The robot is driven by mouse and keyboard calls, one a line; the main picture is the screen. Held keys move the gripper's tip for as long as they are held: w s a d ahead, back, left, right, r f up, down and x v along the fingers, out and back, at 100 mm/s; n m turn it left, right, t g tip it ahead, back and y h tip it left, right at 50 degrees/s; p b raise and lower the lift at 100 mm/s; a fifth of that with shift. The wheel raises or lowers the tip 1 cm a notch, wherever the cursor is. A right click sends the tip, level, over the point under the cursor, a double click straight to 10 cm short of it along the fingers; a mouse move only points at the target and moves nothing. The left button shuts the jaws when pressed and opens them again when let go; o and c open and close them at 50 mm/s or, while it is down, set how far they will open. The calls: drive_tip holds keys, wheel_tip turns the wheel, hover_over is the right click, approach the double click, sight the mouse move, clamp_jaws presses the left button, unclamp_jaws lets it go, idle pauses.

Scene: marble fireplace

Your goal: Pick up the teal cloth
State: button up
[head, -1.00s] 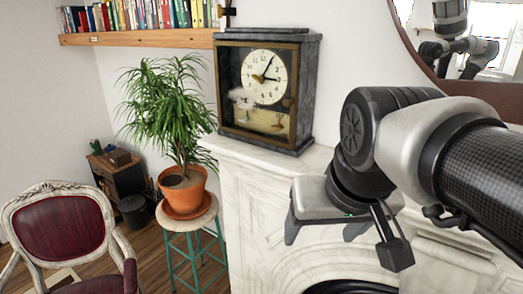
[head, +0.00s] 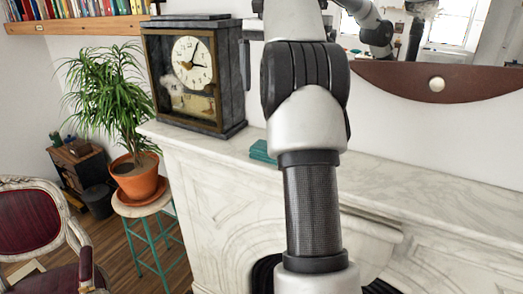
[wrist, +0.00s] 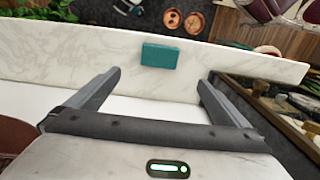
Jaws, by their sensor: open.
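The teal cloth (head: 262,152) is a small folded block lying on the white marble mantel (head: 400,205), to the right of the clock and partly hidden behind my arm. In the wrist view, the cloth (wrist: 159,56) lies flat on the mantel, just beyond the fingertips and between their lines. My gripper (wrist: 160,78) is open with nothing between its fingers. It is raised above the mantel and apart from the cloth. In the head view, my arm rises in front of the mantel and mostly hides the gripper.
A dark framed clock (head: 194,75) stands on the mantel left of the cloth. A round mirror (head: 437,84) hangs on the wall at right. A potted plant (head: 135,172) on a teal-legged stool and a red chair (head: 35,225) are at left. The mantel's right part is clear.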

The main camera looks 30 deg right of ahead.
wheel_tip(320, 180, down, 17)
drive_tip(key=b, duration=0.4)
drive_tip(key=c, duration=1)
drive_tip(key=shift+c, duration=0.2)
wheel_tip(320, 180, up, 10)
drive_tip(key=p, duration=0.2)
drive_tip(key=o, duration=0.4)
drive_tip(key=c, duration=0.3)
drive_tip(key=shift+s, duration=0.1)
